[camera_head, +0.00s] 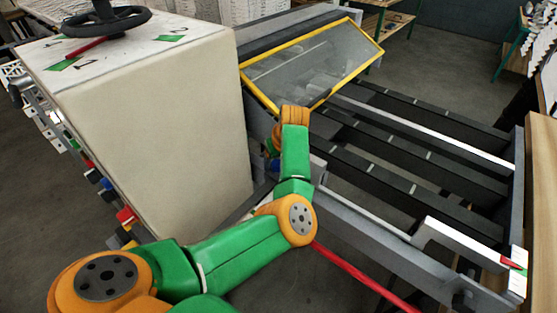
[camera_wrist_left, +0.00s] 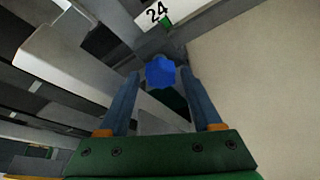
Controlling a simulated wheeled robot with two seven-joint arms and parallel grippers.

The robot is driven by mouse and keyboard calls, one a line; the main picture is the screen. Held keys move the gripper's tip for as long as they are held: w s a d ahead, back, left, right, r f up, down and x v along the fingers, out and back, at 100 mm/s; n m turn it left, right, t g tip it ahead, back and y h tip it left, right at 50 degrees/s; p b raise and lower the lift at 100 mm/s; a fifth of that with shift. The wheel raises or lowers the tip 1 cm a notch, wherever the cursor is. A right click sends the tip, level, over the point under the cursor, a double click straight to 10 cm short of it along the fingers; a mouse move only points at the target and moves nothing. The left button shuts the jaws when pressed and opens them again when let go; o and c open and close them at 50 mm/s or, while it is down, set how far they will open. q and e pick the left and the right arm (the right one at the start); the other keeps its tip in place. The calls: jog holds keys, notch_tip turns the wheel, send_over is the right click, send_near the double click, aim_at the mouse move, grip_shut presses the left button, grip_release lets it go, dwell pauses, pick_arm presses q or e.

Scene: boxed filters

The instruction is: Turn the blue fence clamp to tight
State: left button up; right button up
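The blue fence clamp (camera_wrist_left: 160,72) shows in the left wrist view as a small faceted blue knob. It sits below a white label reading 24 with a green mark. My left gripper (camera_wrist_left: 159,78) is open, with one finger on each side of the knob and visible gaps between. Whether the fingertips reach as deep as the knob I cannot tell. In the head view my left arm's green and orange links cover most of the gripper and the clamp; only small blue patches show beside the wrist. My right gripper is in neither view.
A tall cream housing (camera_head: 150,130) with a black handwheel (camera_head: 106,22) stands close on the left. A yellow-framed clear guard (camera_head: 315,65) is just behind my wrist. Dark belts (camera_head: 420,140) and a white rail (camera_head: 460,243) lie to the right. A red rod (camera_head: 360,275) crosses the front.

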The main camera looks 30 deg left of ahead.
pick_arm(q)
jog(key=shift+s+r, duration=0.1)
jog(key=shift+s, duration=0.05)
grip_shut()
jog(key=shift+s+r+m+t+p, duration=0.1)
jog(key=shift+r+m+t+p, duration=0.2)
jog(key=shift+m+p, duration=0.9)
jog(key=shift+a+f+m+h+p, duration=0.1)
jog(key=shift+m+h+p, duration=0.3)
jog(key=shift+m+p, duration=0.3)
jog(key=shift+f+m+t+h, duration=0.1)
jog(key=shift+m+t+h, duration=0.2)
jog(key=shift+m+t, duration=0.35)
jog(key=m, duration=0.2)
jog(key=m+h, duration=0.1)
jog(key=m, duration=0.2)
jog(key=shift+a+h, duration=0.2)
jog(key=shift+h, duration=0.1)
jog(key=m+h, duration=0.1)
jog(key=m, duration=0.2)
jog(key=m+h, duration=0.1)
jog(key=m, duration=0.2)
jog(key=shift+a+h, duration=0.15)
jog(key=shift+h, duration=0.15)
jog(key=shift+m, duration=0.35)
jog(key=shift+o, duration=1.4)
grip_release()
